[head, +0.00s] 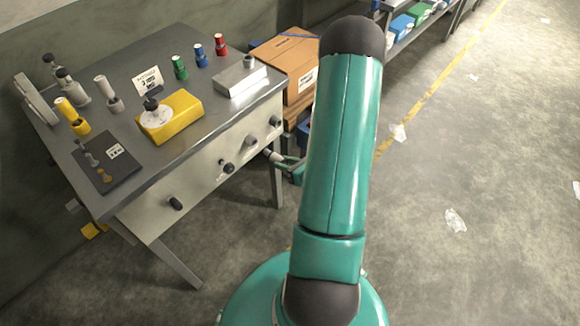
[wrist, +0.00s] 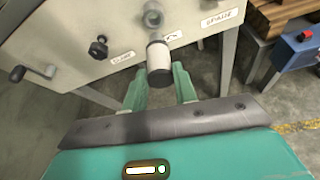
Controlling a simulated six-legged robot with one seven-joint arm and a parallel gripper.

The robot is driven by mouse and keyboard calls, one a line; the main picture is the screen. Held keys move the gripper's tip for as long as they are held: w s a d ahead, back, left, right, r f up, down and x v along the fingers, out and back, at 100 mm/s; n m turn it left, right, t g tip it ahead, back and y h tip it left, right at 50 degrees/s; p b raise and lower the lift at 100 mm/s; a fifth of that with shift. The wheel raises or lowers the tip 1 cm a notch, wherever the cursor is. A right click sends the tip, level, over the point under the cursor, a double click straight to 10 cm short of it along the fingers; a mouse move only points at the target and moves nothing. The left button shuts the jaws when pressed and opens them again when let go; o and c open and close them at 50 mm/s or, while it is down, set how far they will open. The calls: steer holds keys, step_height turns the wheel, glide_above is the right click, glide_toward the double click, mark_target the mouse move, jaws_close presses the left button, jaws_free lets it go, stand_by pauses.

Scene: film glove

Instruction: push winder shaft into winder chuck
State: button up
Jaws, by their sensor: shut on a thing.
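My gripper (head: 287,163) is in front of the workbench's front panel, and its green fingers (wrist: 160,88) also show in the wrist view. It is shut on the winder shaft (wrist: 158,54), a pale cylinder with a dark near end. The shaft's pale end (head: 270,154) shows in the head view, pointing toward the panel. The winder chuck seems to be the grey round socket (wrist: 152,14) on the panel, which also shows in the head view (head: 250,141). The shaft's far end looks apart from the socket, below it in the wrist view.
A black knob (wrist: 98,48) and a crank (wrist: 45,73) stick out of the panel left of the socket. A label (wrist: 219,18) is to its right. The bench top (head: 120,75) holds several items. A cardboard box (head: 285,52) stands beside the bench. The floor at right is mostly open.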

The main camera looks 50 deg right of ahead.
mark_target(274, 153)
steer(key=shift+w+a, duration=0.1)
steer(key=shift+w, duration=1.65)
steer(key=shift+w, duration=1.7)
steer(key=o, duration=1.1)
steer(key=v, duration=1.3)
steer(key=shift+s+r, duration=0.2)
steer(key=shift+s, duration=0.15)
